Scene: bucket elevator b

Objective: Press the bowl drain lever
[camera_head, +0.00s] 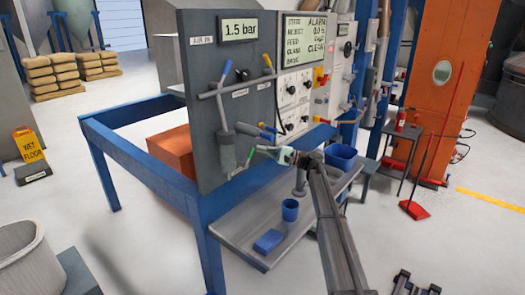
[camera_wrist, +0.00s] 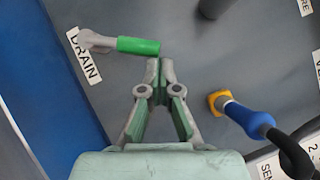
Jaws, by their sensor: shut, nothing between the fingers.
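The drain lever has a green grip (camera_wrist: 138,46) on a grey arm beside the DRAIN label (camera_wrist: 84,58) in the wrist view. The green grip (camera_head: 243,159) also shows small on the panel's lower part in the head view. My gripper (camera_wrist: 160,66) has its fingertips together, just right of and below the free end of the green grip. I cannot tell whether they touch. In the head view my gripper (camera_head: 262,149) reaches in from the right at the panel front, with nothing held.
The grey panel (camera_head: 205,110) carries a grey cylinder (camera_head: 226,152) and a 1.5 bar display (camera_head: 240,29). Below, a grey shelf (camera_head: 240,243) holds a blue cup (camera_head: 290,210) and a blue block (camera_head: 268,241).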

